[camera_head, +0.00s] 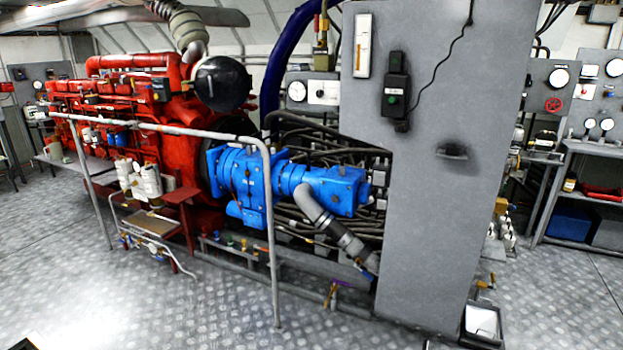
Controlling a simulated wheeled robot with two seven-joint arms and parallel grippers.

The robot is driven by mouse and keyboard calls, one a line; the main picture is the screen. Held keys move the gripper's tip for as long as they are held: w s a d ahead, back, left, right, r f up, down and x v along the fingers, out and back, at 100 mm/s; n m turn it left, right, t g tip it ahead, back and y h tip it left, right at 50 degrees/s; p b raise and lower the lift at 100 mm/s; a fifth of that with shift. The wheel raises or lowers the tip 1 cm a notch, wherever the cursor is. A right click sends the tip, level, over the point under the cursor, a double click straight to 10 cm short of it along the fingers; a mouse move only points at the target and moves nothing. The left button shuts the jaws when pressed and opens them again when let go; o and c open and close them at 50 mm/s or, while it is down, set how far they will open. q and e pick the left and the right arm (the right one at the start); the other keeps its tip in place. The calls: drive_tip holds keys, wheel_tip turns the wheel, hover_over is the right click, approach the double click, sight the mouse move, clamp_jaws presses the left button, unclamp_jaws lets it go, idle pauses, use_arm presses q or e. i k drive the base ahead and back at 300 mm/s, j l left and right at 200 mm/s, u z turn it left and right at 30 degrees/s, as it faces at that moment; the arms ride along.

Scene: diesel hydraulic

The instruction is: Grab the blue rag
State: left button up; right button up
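I cannot make out a blue rag anywhere in the head view. The blue things I see are a large blue pump unit (250,178) on the engine and a blue box (570,222) under the right workbench. Neither of my grippers can be made out. Only a small dark shape shows at the bottom left edge, too cut off to identify.
A red diesel engine (180,150) fills the left, behind a grey pipe railing (268,200). A tall grey control cabinet (430,200) stands right of centre. A workbench (590,150) stands at far right. The chequered metal floor (560,295) is clear at front right.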

sight(296, 66)
drive_tip(key=i+u, duration=0.1)
drive_tip(key=i, duration=0.85)
drive_tip(key=i+l, duration=0.2)
drive_tip(key=i, duration=0.8)
drive_tip(key=j+u, duration=0.05)
